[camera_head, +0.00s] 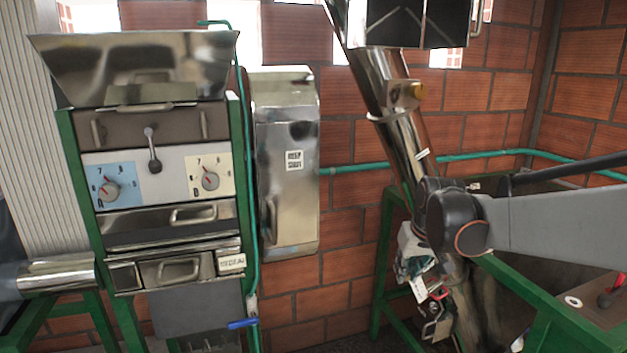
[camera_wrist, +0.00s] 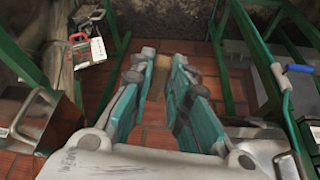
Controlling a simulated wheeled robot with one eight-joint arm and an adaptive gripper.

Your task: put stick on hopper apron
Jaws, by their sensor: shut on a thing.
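My gripper (camera_wrist: 164,62) shows in the wrist view with its two teal-padded fingers pointing away over the brick floor. A pale tan strip (camera_wrist: 157,82) shows between the fingers, and the gripper is shut on it. It looks like the stick, but most of it is hidden by the fingers. A flared steel hopper (camera_head: 135,70) tops the machine at left. A brown plate (camera_head: 603,312) lies on the green-framed tank at lower right. I cannot tell which surface is the apron.
A slanted steel tube (camera_head: 392,105) rises behind my arm. Tags and a padlock (camera_head: 436,328) hang below it, beside the green frame (camera_head: 515,290). A blue-handled valve (camera_head: 242,324) hangs by the left machine. A steel cabinet (camera_head: 287,205) is on the wall.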

